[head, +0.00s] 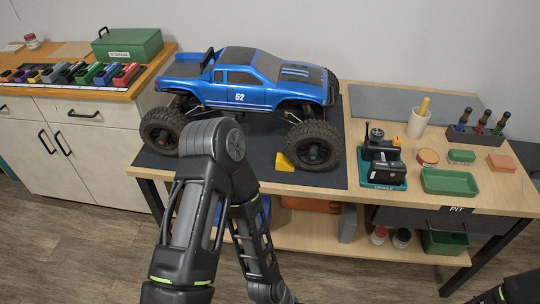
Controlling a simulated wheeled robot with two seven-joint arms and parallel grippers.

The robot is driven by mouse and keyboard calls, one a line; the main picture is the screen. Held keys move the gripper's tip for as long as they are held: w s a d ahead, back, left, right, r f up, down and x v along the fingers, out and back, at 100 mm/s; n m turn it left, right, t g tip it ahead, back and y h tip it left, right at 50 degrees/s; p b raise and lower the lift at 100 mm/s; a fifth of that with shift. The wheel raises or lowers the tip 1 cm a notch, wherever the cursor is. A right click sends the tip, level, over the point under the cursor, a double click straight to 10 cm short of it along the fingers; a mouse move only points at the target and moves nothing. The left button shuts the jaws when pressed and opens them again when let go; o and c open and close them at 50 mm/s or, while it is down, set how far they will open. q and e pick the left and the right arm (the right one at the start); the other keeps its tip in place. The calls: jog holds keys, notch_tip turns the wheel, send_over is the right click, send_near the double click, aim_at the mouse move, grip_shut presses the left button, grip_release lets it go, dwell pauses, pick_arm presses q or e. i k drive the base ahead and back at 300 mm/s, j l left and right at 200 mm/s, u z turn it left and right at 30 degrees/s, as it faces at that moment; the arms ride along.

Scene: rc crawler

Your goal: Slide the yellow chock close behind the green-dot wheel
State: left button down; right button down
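The yellow chock (284,162) is a small wedge on the dark mat (240,175), at the lower left of the truck's near front wheel (314,146). It sits very close to the tyre; I cannot tell whether they touch. The blue truck (245,85) stands on the mat with its nose to the right. Its near rear wheel (163,130) is at the left. The hub markings are too small to tell which wheel has a green dot. My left arm rises in front of the bench and bends back down; its gripper does not show. My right gripper does not show either.
Right of the mat stand a black device on a teal cradle (384,172), a green tray (449,182), a white cup (417,124) and a tool rack (474,138). A storage counter (90,92) is at left. My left arm hides part of the bench's front edge.

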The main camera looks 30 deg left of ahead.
aim_at(282, 163)
jog(key=i+l, duration=0.8)
jog(key=i, duration=0.15)
jog(key=u, duration=2.9)
jog(key=k+l, duration=0.05)
jog(key=l, duration=0.05)
